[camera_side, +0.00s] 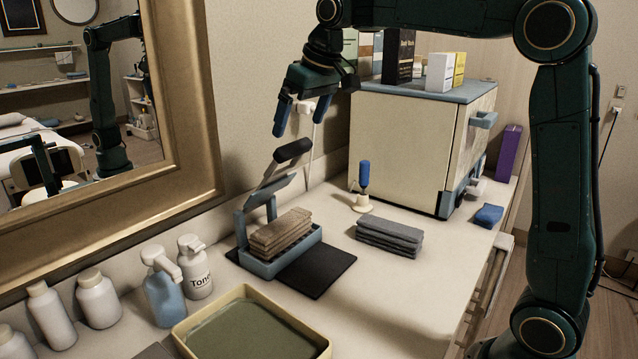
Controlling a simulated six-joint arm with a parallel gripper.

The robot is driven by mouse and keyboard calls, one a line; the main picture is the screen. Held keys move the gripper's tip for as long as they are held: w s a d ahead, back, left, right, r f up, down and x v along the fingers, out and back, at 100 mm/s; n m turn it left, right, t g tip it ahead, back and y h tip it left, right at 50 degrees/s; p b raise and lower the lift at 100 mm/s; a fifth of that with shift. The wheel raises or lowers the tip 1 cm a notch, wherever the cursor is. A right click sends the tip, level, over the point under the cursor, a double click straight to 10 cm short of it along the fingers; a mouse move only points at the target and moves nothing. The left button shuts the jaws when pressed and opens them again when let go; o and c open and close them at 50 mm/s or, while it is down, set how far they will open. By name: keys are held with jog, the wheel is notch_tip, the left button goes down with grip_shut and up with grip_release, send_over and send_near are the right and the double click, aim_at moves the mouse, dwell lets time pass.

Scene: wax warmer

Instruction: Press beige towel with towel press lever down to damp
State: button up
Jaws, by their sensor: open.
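The beige towel (281,233) lies folded in the blue tray of the towel press (270,267). The press lever (292,151) is raised, with its dark grip at the top and its blue plate tilted up above the towel. My gripper (301,119) is open and empty, with its blue fingers pointing down. In this view it appears above the lever's grip and apart from it; the exact depth between them is hard to tell.
A black mat (316,270) lies beside the press. A folded grey towel (389,236) and a blue-handled tool on a stand (363,186) are to the right. Pump bottles (163,287), a yellow-rimmed tray (311,333), a framed mirror (192,100) and a cream cabinet (405,140) surround the press.

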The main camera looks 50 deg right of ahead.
aim_at(294, 141)
jog(key=shift+x, duration=3.15)
jog(key=c, duration=1.1)
jog(key=shift+w+r+g, duration=0.25)
jog(key=shift+w+r, duration=0.2)
jog(key=shift+w, duration=0.3)
jog(key=shift+w+r+g, duration=0.25)
jog(key=shift+w+r, duration=0.15)
jog(key=shift+w, duration=0.3)
jog(key=shift+w+r, duration=0.3)
jog(key=shift+w, duration=0.45)
jog(key=shift+w+r, duration=0.3)
jog(key=shift+w, duration=0.5)
jog(key=shift+w+r, duration=0.3)
jog(key=shift+w, duration=0.45)
jog(key=o, duration=1.1)
